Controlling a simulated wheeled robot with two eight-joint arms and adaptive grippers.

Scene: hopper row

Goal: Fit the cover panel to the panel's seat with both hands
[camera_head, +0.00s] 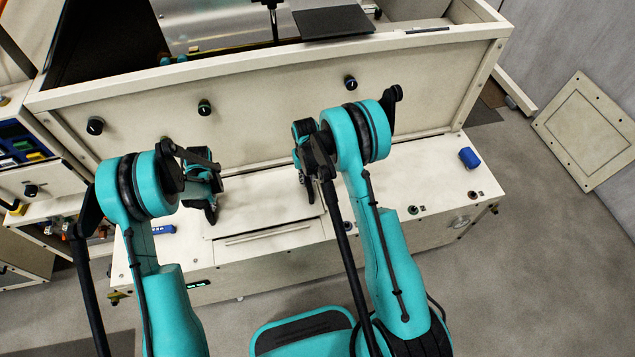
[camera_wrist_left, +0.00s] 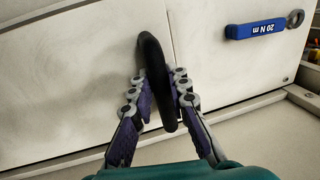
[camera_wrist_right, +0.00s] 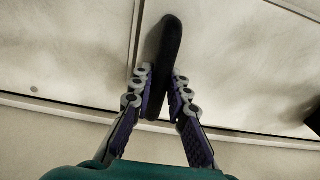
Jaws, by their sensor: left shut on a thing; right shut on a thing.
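The cover panel (camera_head: 262,197) is a flat off-white plate lying level at the top of the low bench, between my two grippers. My left gripper (camera_head: 209,207) is shut on a black handle (camera_wrist_left: 152,55) near the panel's left end. My right gripper (camera_head: 310,190) is shut on the matching black handle (camera_wrist_right: 170,45) near its right end. Thin seams run beside the panel (camera_wrist_left: 75,60) in the left wrist view and the panel (camera_wrist_right: 235,60) in the right wrist view. The panel covers its seat, so I cannot tell whether it is fully down.
A cream hopper wall (camera_head: 280,105) with black knobs rises behind the bench (camera_head: 400,195). A blue 20 N m tool (camera_wrist_left: 265,25) lies left of the panel in the head view. A blue block (camera_head: 468,158) sits at the bench's right. Another framed panel (camera_head: 588,130) lies far right.

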